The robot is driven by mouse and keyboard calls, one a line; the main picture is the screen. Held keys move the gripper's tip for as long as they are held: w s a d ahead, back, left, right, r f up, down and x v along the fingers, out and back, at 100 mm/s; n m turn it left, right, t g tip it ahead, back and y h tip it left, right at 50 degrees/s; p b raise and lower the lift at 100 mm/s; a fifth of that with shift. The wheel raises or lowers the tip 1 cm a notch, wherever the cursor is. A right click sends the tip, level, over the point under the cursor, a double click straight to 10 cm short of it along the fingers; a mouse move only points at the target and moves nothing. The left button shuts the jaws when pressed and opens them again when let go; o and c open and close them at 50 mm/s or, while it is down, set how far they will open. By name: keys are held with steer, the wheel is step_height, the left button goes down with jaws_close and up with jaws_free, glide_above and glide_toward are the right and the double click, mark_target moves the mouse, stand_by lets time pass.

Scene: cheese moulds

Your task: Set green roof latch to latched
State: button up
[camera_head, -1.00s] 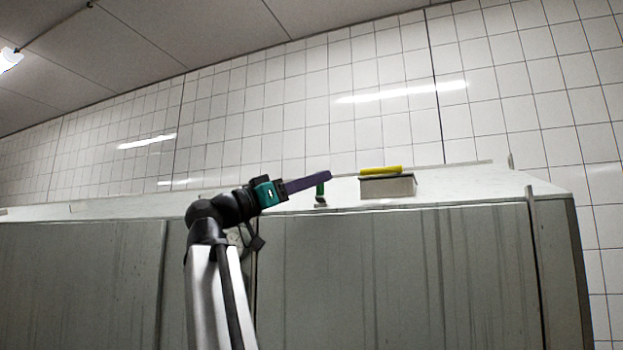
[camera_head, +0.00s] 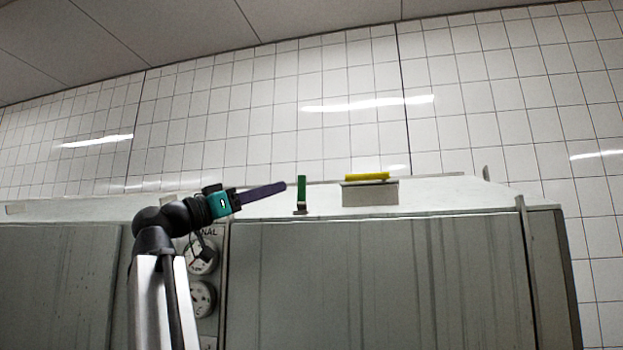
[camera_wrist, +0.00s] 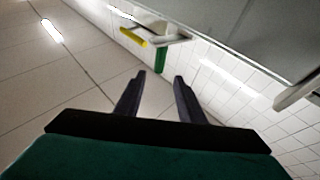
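The green latch (camera_head: 301,188) stands upright on a small base at the front edge of the cabinet roof. My gripper (camera_head: 284,186) is just left of it in the head view, its purple fingers pointing right, with a small gap between them and the latch in the picture. In the wrist view the green latch (camera_wrist: 160,60) shows ahead, beyond the fingertips. The two fingers of my gripper (camera_wrist: 159,75) are apart with nothing between them, so it is open.
A grey box with a yellow bar (camera_head: 367,177) on top sits on the roof right of the latch. The cabinet front (camera_head: 380,280) lies below, with round gauges (camera_head: 202,257) behind my arm. A tiled wall (camera_head: 260,110) stands behind. Air above the roof is clear.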

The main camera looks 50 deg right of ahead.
mark_target(302, 192)
steer(key=shift+d, duration=0.1)
steer(key=p+x, duration=0.2)
steer(key=x, duration=0.4)
steer(key=p+x, duration=0.2)
steer(key=x, duration=0.5)
steer(key=shift+s+d+r, duration=0.2)
steer(key=shift+s+r, duration=0.05)
steer(key=shift+s, duration=0.05)
jaws_close()
